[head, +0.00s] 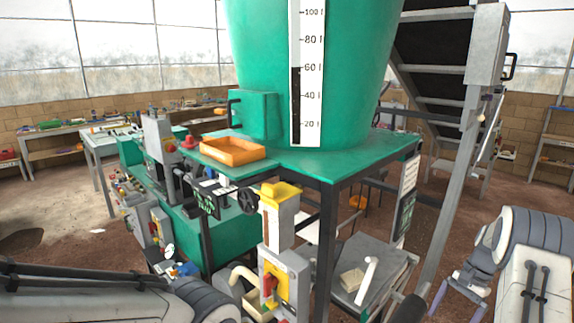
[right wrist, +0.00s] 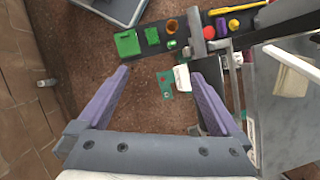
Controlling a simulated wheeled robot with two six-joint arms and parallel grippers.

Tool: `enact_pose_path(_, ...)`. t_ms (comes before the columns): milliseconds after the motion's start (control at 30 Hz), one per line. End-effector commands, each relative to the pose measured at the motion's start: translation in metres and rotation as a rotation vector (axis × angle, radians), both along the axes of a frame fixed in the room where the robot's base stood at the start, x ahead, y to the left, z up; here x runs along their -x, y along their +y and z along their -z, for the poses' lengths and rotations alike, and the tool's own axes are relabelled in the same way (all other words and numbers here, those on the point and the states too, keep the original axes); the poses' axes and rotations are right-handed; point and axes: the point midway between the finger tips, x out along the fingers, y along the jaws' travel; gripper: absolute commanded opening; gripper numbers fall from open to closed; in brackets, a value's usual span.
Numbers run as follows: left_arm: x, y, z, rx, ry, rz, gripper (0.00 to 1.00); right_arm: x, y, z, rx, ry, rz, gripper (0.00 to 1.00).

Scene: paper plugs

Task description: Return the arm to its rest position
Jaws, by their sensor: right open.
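My right gripper (head: 456,300) shows at the lower right of the head view, with its purple fingers hanging down, apart from everything around it. In the right wrist view the right gripper (right wrist: 158,76) has its two purple fingers spread wide, with nothing between them and the brown floor below. My left arm crosses the lower left of the head view, but its gripper is out of sight.
A green tank (head: 262,55) stands on a green table (head: 345,160). An orange tray (head: 232,151) sits left of it. A yellow-topped post (head: 280,205) and a grey side table (head: 372,262) stand in front.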

Motion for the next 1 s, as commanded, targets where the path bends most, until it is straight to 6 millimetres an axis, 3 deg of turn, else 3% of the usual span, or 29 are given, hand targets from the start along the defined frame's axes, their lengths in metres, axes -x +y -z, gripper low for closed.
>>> enact_pose_path(367,0.000,0.000,0.011,0.000,0.000,-0.001,0.53,-0.019,0.063,-0.021,0.026,-0.040,-0.177,1.00)
enact_pose_path(567,0.000,0.000,0.021,0.000,0.000,-0.002,0.53,-0.025,0.120,-0.039,0.047,-0.079,-0.340,1.00)
enact_pose_path(667,0.000,0.000,0.028,0.000,0.000,-0.002,0.53,-0.021,0.159,-0.050,0.060,-0.107,-0.452,1.00)
enact_pose_path(767,0.000,0.000,0.037,0.000,0.000,-0.003,0.53,-0.010,0.209,-0.061,0.073,-0.145,-0.600,1.00)
enact_pose_path(867,0.000,0.000,0.050,0.000,0.000,-0.003,0.53,0.018,0.272,-0.072,0.085,-0.203,-0.805,1.00)
enact_pose_path(900,0.000,0.000,0.055,0.000,0.000,-0.004,0.53,0.036,0.297,-0.075,0.088,-0.232,-0.900,1.00)
enact_pose_path(1000,0.000,0.000,0.068,0.000,0.000,-0.005,0.53,0.087,0.348,-0.078,0.092,-0.300,-1.132,1.00)
